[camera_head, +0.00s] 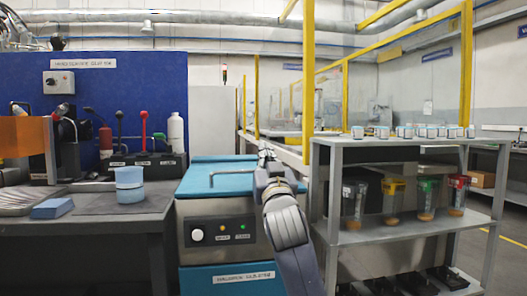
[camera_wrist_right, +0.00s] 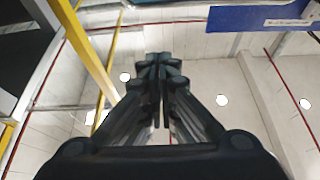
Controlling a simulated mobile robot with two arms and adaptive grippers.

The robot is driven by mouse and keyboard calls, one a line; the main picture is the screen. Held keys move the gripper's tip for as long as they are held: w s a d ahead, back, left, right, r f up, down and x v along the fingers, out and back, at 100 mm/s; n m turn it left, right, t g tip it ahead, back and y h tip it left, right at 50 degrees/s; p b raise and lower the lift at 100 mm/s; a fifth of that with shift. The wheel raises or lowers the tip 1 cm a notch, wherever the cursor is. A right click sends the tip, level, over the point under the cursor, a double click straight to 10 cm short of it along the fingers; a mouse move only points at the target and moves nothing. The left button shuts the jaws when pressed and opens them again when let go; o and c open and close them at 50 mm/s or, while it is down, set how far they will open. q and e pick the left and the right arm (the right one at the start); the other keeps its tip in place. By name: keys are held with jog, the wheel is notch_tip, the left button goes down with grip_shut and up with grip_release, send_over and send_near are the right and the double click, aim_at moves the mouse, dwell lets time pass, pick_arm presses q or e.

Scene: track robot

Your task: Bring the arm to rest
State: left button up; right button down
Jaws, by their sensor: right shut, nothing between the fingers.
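My right arm (camera_head: 287,226) is grey and rises from the bottom of the head view, in front of the blue-topped machine. My right gripper (camera_head: 266,157) is at its upper end, small and dark, by the right edge of the machine's lid. In the right wrist view the gripper (camera_wrist_right: 160,60) is shut, its fingers together and nothing between them. It is in open air, with wall and ceiling behind it. My left gripper is in neither view.
The machine (camera_head: 212,207) with a blue lid stands close behind my right arm. A grey shelf (camera_head: 410,237) with jars and small boxes is just right of it. A workbench (camera_head: 110,222) with a blue cylinder (camera_head: 129,185) is at the left. Yellow posts (camera_head: 308,80) stand behind.

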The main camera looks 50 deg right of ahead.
jog(key=f+v, duration=0.1)
jog(key=v, duration=0.8)
jog(key=shift+w+p, duration=0.15)
jog(key=shift+p, duration=0.25)
jog(key=shift+d+f, duration=0.1)
jog(key=shift+f, duration=0.05)
